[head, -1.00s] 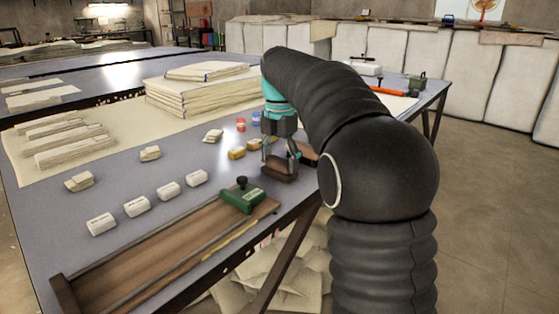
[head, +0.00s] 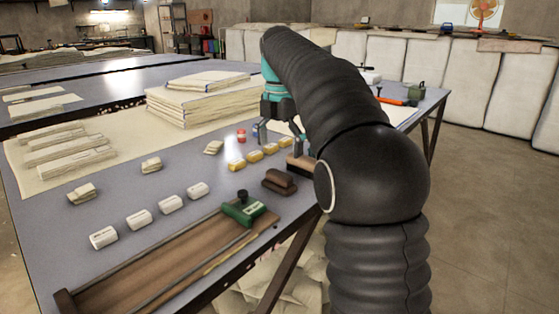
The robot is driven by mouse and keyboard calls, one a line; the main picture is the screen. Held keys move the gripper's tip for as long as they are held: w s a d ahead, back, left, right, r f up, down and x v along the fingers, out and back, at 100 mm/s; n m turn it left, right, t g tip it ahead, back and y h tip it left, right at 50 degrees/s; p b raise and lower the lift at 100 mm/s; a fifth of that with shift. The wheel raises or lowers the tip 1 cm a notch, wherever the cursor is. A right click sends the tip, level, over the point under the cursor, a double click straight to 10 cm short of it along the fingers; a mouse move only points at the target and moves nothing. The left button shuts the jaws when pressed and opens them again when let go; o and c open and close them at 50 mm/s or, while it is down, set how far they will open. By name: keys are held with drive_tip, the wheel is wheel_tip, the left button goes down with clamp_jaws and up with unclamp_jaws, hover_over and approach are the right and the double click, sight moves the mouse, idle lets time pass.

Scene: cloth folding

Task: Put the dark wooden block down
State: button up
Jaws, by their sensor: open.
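The dark wooden block (head: 279,182) rests on the grey table near its front edge, just right of the green-headed tool. Its top is narrower than its base. My gripper (head: 279,144) is open and empty, up and behind the block, apart from it. Its fingers hang above the row of yellow pieces. The right finger is close to a brown brush-like block (head: 301,163), partly hidden by my arm; I cannot tell whether they touch.
A long wooden board with a green-headed tool (head: 243,211) lies along the front edge. White blocks (head: 139,218), yellow pieces (head: 254,156) and small cloth bundles (head: 151,164) sit nearby. A folded cloth stack (head: 200,103) stands behind.

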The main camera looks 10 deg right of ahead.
sight(280, 172)
wheel_tip(280, 172, up, 5)
drive_tip(key=p, duration=0.1)
drive_tip(key=s+f+m+t, duration=0.3)
drive_tip(key=s+m, duration=0.9)
drive_tip(key=s, duration=0.3)
drive_tip(key=s+f+m+t, duration=0.2)
drive_tip(key=s+f+m, duration=1.1)
drive_tip(key=s+f, duration=0.2)
drive_tip(key=shift+s+f+t, duration=0.15)
drive_tip(key=shift+s+t, duration=0.15)
drive_tip(key=shift+a, duration=0.1)
drive_tip(key=shift+c, duration=0.3)
